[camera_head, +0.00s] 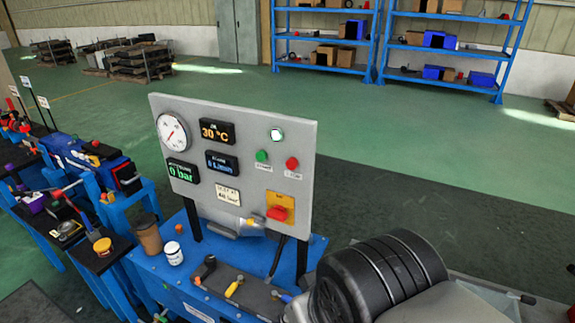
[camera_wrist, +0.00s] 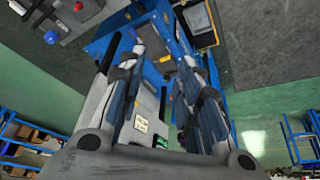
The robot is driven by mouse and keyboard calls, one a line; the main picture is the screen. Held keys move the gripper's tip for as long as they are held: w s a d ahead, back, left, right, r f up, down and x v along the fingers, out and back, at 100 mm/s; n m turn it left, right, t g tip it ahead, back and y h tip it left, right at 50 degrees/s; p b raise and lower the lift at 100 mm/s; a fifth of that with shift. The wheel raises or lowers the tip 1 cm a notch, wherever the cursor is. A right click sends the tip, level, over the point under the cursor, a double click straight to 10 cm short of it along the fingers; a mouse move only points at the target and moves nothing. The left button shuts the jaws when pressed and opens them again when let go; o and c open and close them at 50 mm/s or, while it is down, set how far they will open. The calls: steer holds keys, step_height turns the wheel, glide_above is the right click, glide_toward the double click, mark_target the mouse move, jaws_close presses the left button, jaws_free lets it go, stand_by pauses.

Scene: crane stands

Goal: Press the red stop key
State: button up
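The red stop key (camera_head: 292,163) is a round red button on the right part of an upright grey control panel (camera_head: 235,115), with a small white label under it. A green button (camera_head: 262,156) sits to its left, and a white-green lamp (camera_head: 277,135) sits above. My gripper (camera_wrist: 160,58) shows in the wrist view with its two fingers spread apart and nothing between them. Part of a grey panel with a pale label (camera_wrist: 141,124) and a green display (camera_wrist: 161,141) shows between the fingers. I cannot make out the stop key there.
A red rotary switch on a yellow plate (camera_head: 280,207) is low on the panel. A round gauge (camera_head: 172,132) and several displays are at its left. A brown cup (camera_head: 148,233) and white jar (camera_head: 174,253) stand on the blue bench (camera_head: 190,240). Open floor lies behind.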

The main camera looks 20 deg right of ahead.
jaws_close()
stand_by(1.4)
